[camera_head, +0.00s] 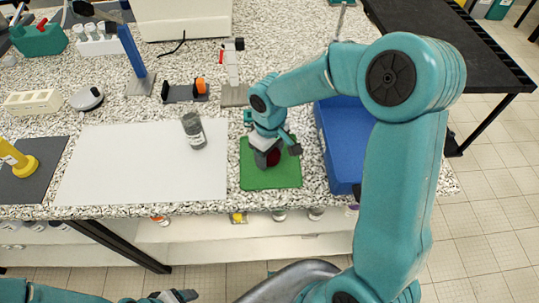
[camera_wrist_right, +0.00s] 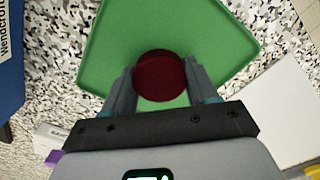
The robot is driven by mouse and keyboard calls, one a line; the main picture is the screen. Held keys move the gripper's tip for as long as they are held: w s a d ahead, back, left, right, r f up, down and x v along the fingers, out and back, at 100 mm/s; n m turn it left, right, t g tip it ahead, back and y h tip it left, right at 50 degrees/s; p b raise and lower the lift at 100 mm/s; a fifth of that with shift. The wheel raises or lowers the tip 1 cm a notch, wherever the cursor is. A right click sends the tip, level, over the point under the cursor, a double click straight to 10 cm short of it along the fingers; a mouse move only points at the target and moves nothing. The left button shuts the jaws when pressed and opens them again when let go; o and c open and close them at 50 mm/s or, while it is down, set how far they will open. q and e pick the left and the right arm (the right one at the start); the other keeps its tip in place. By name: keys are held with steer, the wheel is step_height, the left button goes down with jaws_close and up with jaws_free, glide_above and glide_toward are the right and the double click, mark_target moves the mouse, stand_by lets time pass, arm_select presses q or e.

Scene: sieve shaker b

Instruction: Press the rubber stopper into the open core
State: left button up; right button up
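A dark red round piece (camera_wrist_right: 160,76), which looks like the rubber stopper, is at the green mat (camera_head: 284,175). In the right wrist view it lies between the two grey fingers of my right gripper (camera_wrist_right: 160,82), which seem to touch it on both sides. In the head view my right gripper (camera_head: 268,156) points down over the mat and partly hides the red piece (camera_head: 273,157). I cannot make out an open core. My left gripper (camera_head: 175,296) is at the bottom edge, away from the table, its opening unclear.
A blue bin (camera_head: 342,150) is close on the right. A small stand (camera_head: 234,92) and an orange-black device (camera_head: 186,92) are behind. The white sheet is mostly clear.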

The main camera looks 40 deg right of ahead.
steer(key=shift+s+r, duration=0.1)
steer(key=shift+s, duration=0.05)
steer(key=shift+r, duration=0.25)
step_height(320, 180, up, 20)
steer(key=shift+f, duration=0.25)
